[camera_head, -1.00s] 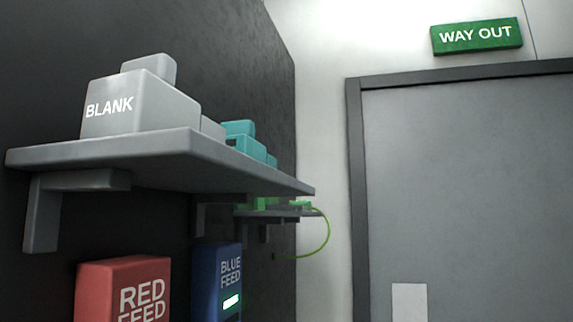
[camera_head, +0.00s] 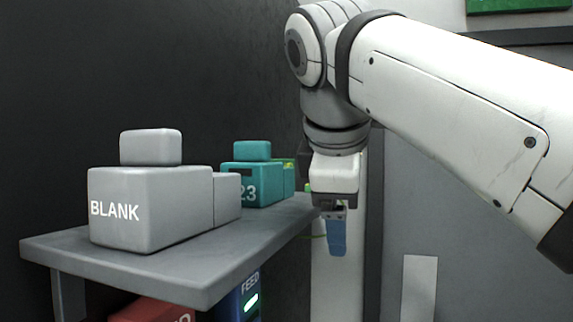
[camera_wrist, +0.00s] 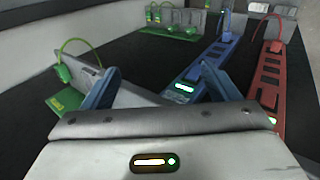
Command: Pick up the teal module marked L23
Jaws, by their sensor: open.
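The teal module (camera_head: 265,188) stands on the grey shelf behind the BLANK module and has a small teal block on top. Its marking reads "23"; the front left part is hidden by the grey module. My gripper (camera_head: 337,240) is in the air to the right of the teal module, apart from it, pointing down. In the wrist view my gripper (camera_wrist: 158,84) shows two blue fingers spread apart with nothing between them. I cannot make out the teal module in that view.
A grey BLANK module (camera_head: 150,208) stands near the front of the shelf (camera_head: 190,268). Below are the red feed (camera_head: 155,311) and the blue feed (camera_head: 240,298). The wrist view shows a green board (camera_wrist: 70,101) with a green cable. A dark wall backs the shelf.

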